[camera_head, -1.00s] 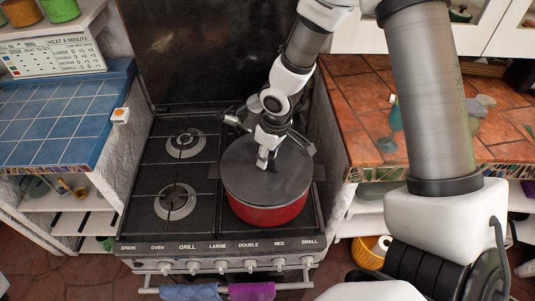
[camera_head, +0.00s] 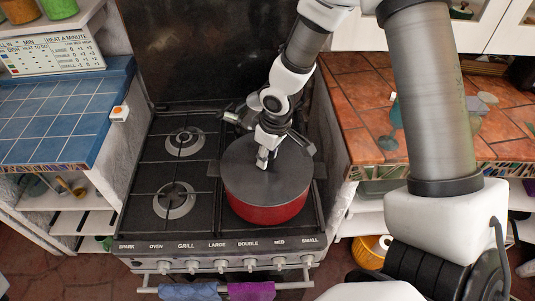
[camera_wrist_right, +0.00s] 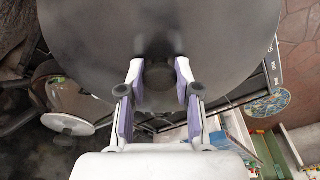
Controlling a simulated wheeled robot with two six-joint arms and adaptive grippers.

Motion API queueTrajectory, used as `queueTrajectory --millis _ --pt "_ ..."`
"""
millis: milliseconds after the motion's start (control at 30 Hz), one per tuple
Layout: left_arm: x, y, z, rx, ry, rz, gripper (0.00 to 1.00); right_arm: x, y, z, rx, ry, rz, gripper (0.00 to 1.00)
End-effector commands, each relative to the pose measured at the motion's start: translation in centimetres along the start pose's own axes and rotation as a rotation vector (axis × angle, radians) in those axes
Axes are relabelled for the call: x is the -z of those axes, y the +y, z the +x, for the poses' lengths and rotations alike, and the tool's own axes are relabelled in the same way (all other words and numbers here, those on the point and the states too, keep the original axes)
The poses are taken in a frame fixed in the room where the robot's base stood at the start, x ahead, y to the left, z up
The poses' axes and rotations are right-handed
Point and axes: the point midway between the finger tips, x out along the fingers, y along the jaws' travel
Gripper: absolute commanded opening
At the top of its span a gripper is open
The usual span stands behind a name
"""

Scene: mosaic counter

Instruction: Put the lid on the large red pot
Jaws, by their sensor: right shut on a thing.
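The large red pot (camera_head: 266,213) stands on the right side of the stove, over the right burners. The dark grey lid (camera_head: 285,185) lies over the pot's mouth and covers it, looking about level; I cannot tell whether it touches the rim all round. My right gripper (camera_head: 263,160) reaches down from above and is shut on the lid's knob at its centre. In the right wrist view the lid (camera_wrist_right: 220,50) fills the upper part, and the dark knob (camera_wrist_right: 158,75) sits between the two fingers of the gripper (camera_wrist_right: 158,85). My left gripper is not in view.
The black stove (camera_head: 165,225) has two bare burners on its left side. A blue-tiled counter (camera_head: 60,115) stands at the left and an orange-tiled counter (camera_head: 355,90) at the right. Blue and purple cloths hang on the front rail (camera_head: 190,291).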

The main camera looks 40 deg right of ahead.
Motion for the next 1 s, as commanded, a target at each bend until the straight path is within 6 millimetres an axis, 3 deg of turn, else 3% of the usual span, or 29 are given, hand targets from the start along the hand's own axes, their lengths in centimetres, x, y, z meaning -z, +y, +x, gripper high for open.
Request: queueTrajectory --millis 233,267,333,567,667,1000 --pt "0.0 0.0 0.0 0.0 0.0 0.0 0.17 0.04 0.01 -0.03 -0.001 0.001 0.0 0.0" --pt "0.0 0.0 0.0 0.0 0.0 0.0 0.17 0.04 0.01 -0.03 -0.001 0.001 0.0 0.36" --pt "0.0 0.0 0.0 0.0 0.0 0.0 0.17 0.03 0.01 -0.03 0.0 0.001 0.0 0.61" --pt "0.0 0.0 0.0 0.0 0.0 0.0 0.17 0.02 0.01 -0.02 0.0 0.001 0.0 0.62" --pt "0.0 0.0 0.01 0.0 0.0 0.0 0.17 0.0 0.0 0.01 0.0 0.0 0.0 0.87" --pt "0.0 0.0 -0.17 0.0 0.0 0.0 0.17 0.04 0.0 -0.19 0.0 0.0 0.0 0.87"
